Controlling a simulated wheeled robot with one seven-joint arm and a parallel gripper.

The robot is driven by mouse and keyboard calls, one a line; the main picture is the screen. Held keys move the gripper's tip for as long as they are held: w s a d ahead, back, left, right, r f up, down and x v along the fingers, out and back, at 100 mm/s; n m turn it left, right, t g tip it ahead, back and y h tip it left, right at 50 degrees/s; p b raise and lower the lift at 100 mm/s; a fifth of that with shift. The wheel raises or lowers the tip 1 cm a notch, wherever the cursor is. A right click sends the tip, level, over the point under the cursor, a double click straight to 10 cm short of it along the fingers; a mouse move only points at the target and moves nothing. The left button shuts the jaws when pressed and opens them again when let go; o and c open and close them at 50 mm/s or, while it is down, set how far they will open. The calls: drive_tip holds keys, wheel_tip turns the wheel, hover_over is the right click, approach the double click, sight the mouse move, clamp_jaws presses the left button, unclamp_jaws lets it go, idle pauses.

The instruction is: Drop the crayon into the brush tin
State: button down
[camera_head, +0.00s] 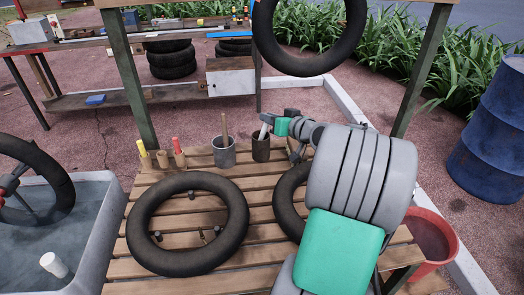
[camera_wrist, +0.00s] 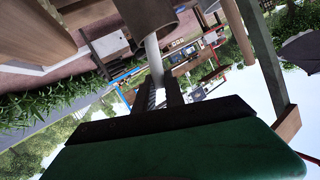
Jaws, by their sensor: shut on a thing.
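My gripper (camera_head: 270,122) is shut on a pale grey-white crayon (camera_head: 264,131), seen from the side above the bench. In the wrist view the crayon (camera_wrist: 154,62) runs from between the jaws (camera_wrist: 158,95) to the mouth of a dark brown cup (camera_wrist: 138,20). This cup (camera_head: 261,151) stands upright on the bench. The crayon's far end is hidden at the cup's rim; I cannot tell how deep it sits. A grey metal tin (camera_head: 224,158) with a wooden handle sticking up, which looks like the brush tin, stands just left of the cup.
Small wooden holders with a yellow crayon (camera_head: 142,149) and a red crayon (camera_head: 176,146) stand at left. A tyre (camera_head: 140,222) lies on the slatted bench (camera_head: 265,245); another (camera_head: 287,200) is partly behind my arm. A tyre (camera_head: 310,65) hangs above. A bench post (camera_head: 134,90) rises at left.

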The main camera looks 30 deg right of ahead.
drive_tip(key=shift+f, duration=0.2)
drive_tip(key=c, duration=1.3)
unclamp_jaws()
drive_tip(key=shift+s, duration=0.1)
drive_tip(key=shift+c, duration=0.2)
drive_tip(key=v, duration=0.7)
drive_tip(key=shift+s, duration=0.35)
drive_tip(key=shift+r, duration=0.1)
